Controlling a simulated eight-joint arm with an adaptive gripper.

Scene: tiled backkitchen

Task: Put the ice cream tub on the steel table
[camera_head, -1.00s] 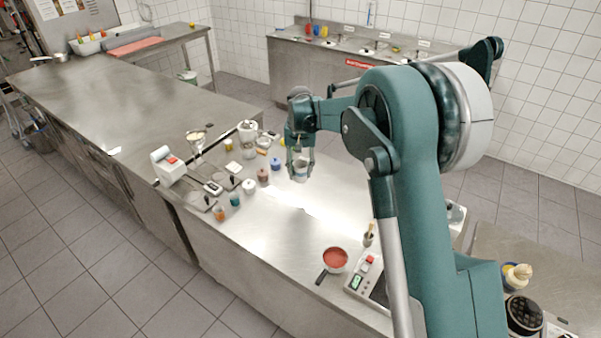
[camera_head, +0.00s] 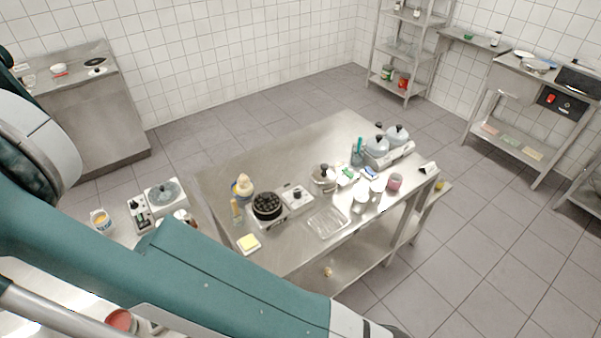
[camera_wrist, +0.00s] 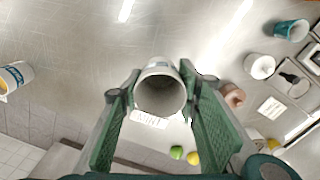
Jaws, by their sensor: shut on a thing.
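My gripper (camera_wrist: 158,85) is shut around a pale grey-white round tub (camera_wrist: 160,92), which I take to be the ice cream tub. In the wrist view I look onto its round end, with one green finger at each side. The head view does not show my gripper or the held tub now. A steel table (camera_head: 290,150) stands in the middle of the head view, crowded along its near and right parts. Its far left part is bare.
Another tub, blue-white with yellow-orange contents, stands left in the head view (camera_head: 101,221). On the table are a black-topped burner (camera_head: 268,206), a clear tray (camera_head: 327,222) and a yellow-topped square dish (camera_head: 248,243). A green fruit (camera_wrist: 176,152) shows in the wrist view.

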